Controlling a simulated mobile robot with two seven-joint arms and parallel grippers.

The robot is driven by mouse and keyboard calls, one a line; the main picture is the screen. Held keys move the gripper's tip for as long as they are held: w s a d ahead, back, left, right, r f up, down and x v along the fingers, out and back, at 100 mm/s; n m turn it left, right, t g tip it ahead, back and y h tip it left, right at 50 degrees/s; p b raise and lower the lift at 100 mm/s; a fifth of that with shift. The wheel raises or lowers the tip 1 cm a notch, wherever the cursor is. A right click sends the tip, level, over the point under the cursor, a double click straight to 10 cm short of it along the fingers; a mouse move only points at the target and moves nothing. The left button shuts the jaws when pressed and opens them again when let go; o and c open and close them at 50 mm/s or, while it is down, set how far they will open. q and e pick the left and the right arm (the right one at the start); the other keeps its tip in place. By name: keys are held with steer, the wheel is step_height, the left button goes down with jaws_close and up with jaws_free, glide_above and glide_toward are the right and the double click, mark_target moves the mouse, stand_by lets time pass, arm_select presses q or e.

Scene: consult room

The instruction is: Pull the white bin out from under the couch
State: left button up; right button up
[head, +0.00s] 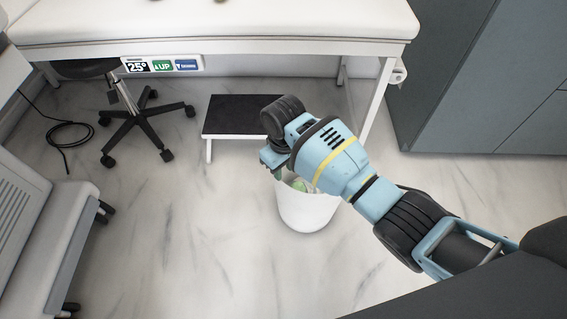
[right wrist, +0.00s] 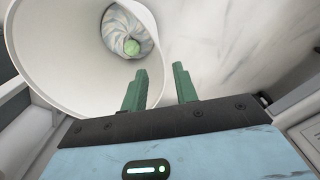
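The white bin (head: 308,214) stands upright on the floor in front of the padded couch (head: 200,22), clear of its underside. Its top is partly hidden by my right arm. My right gripper (head: 277,172) is at the bin's rim, pointing down. In the right wrist view the bin's round mouth (right wrist: 60,88) fills the upper left, with a pale liner and a green item (right wrist: 132,47) inside. The two green fingers (right wrist: 160,67) are apart there, the left one over the bin's mouth and the right one by its outer side. My left gripper is not in view.
A black-topped step stool (head: 235,115) stands just behind the bin. Grey cabinets (head: 480,80) stand at right. The floor (head: 200,250) front left of the bin is clear.

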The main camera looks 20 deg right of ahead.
step_height(320, 180, down, 6)
steer(key=b, duration=0.2)
steer(key=shift+b, duration=0.3)
steer(key=c, duration=0.5)
jaws_close()
stand_by(0.7)
